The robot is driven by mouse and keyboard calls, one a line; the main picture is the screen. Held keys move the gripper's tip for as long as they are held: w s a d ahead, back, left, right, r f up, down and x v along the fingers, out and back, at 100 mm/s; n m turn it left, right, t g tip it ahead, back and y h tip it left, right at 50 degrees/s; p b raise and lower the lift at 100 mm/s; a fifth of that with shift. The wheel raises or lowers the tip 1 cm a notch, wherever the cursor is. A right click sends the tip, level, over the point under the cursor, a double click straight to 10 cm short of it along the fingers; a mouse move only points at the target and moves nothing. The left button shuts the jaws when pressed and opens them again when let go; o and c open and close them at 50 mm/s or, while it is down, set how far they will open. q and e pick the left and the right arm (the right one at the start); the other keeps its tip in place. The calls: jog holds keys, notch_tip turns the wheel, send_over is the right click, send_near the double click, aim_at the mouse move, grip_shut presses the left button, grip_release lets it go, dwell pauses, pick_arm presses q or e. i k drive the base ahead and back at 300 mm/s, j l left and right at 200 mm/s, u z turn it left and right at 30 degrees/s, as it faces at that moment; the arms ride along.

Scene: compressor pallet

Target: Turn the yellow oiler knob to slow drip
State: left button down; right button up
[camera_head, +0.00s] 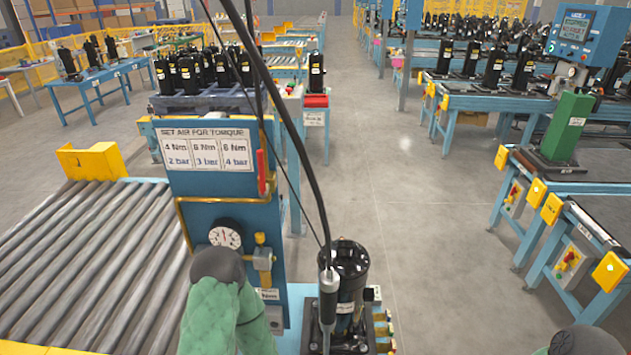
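The yellow oiler (263,262) is mounted low on the right side of the blue panel (205,207), with a small yellow knob (260,239) on top. The knob's setting is too small to read. A round white pressure gauge (225,235) sits just left of it. My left arm, green with a dark grey joint, rises from the bottom just below and left of the oiler and covers the panel's lower part. Its gripper does not show.
A black compressor (350,270) stands right of the panel, with a hanging tool (328,295) in front. Black cables hang across the panel's right side. A red handle (262,172) sits above the oiler. A roller conveyor (75,265) lies left. The floor right of the compressor is clear.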

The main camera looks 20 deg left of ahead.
aim_at(259, 237)
jog(key=u, duration=1.2)
